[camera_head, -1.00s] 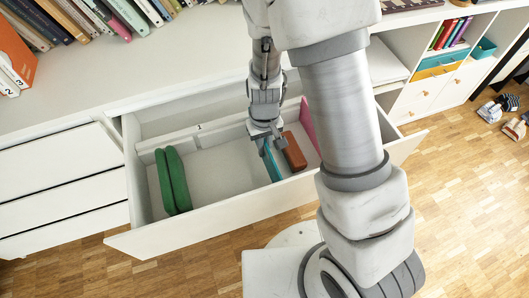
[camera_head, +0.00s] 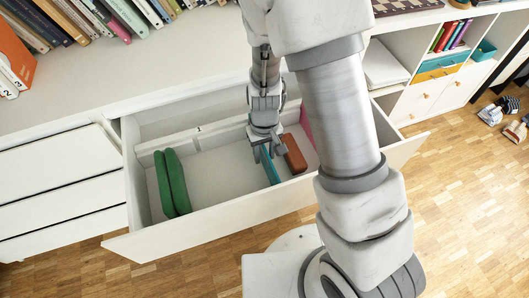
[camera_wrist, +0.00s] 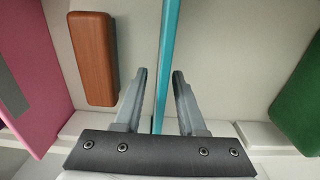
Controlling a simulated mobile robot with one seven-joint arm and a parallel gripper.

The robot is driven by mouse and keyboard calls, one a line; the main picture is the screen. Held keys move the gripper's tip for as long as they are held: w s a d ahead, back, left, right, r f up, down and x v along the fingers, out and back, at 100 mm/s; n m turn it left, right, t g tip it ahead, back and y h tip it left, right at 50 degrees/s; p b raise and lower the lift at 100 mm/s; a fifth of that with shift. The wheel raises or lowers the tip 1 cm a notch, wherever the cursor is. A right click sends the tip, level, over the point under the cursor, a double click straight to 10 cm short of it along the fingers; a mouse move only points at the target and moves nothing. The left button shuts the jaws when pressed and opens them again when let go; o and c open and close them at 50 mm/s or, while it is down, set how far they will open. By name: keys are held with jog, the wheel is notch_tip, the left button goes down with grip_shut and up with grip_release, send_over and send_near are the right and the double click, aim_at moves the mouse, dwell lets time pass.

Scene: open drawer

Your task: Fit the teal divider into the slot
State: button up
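The teal divider (camera_head: 271,168) stands on edge in the open drawer, running front to back, left of the brown block. In the wrist view the divider (camera_wrist: 167,60) is a thin teal strip passing between my fingers. My gripper (camera_head: 266,154) is over the divider's rear part. In the wrist view the gripper (camera_wrist: 158,75) is open, with a gap on both sides of the divider. The divider's rear end is near the drawer's back rail (camera_wrist: 225,128). The slot is hidden by my gripper, so I cannot tell if the divider is seated.
A brown block (camera_head: 294,153) lies right of the divider, beside a pink panel (camera_head: 308,123). A green padded object (camera_head: 172,183) stands at the drawer's left. The drawer floor (camera_head: 222,172) between is clear. The drawer front (camera_head: 205,222) and the cabinet top bound the space.

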notch_tip(320, 180, up, 13)
jog(key=p, duration=0.4)
jog(key=shift+f+p, duration=0.15)
jog(key=shift+p, duration=0.15)
jog(key=s+d+r+m+t+y, duration=0.1)
jog(key=d+r, duration=0.1)
jog(key=r, duration=0.5)
jog(key=s+d+r+t, duration=0.1)
jog(key=s+d+r, duration=0.1)
jog(key=r, duration=0.5)
jog(key=s+d+r+m+t+h, duration=0.1)
jog(key=s+d+r+m+t, duration=0.1)
jog(key=s+d+r, duration=0.4)
jog(key=s+r+t, duration=0.1)
jog(key=s+r, duration=0.2)
jog(key=shift+s+d+r+t, duration=0.2)
jog(key=shift+d+r+t, duration=0.1)
jog(key=shift+r, duration=0.1)
jog(key=shift+r, duration=0.1)
notch_tip(320, 180, up, 18)
jog(key=p, duration=1.8)
jog(key=shift+f, duration=0.2)
jog(key=shift+a, duration=0.1)
